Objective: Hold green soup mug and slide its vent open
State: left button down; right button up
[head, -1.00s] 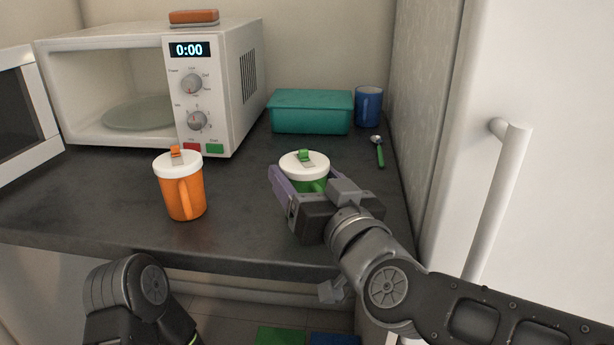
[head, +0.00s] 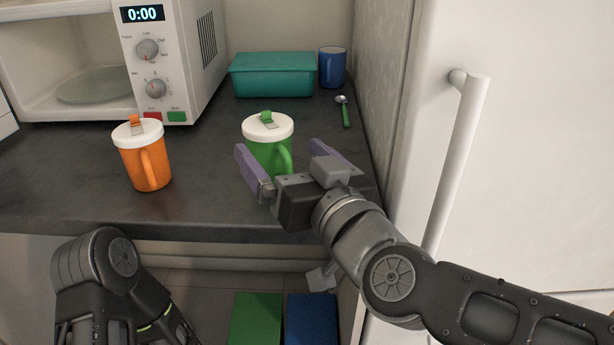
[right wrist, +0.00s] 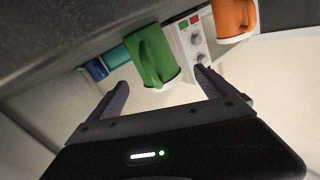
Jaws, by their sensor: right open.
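The green soup mug (head: 262,155) stands upright on the dark counter, with a white lid and a small green vent tab (head: 267,116) on top. I cannot tell whether the vent is open. My right gripper (head: 284,158) is open and empty in front of the mug, its purple fingers apart. In the right wrist view the mug (right wrist: 153,58) shows beyond and between the fingertips, its handle towards the gripper. The gripper body hides part of the mug's lower right in the head view. My left arm shows at the lower left, but its gripper is out of view.
An orange mug (head: 147,163) with a white lid stands to the left. A white microwave (head: 205,50) stands open behind it. A teal box (head: 272,75), a blue mug (head: 332,68) and a green-handled spoon (head: 345,111) are at the back. A wall and white fridge bound the right.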

jog(key=v, duration=0.7)
jog(key=v, duration=0.5)
jog(key=shift+b, duration=0.4)
dwell(0.3)
jog(key=shift+w, duration=0.1)
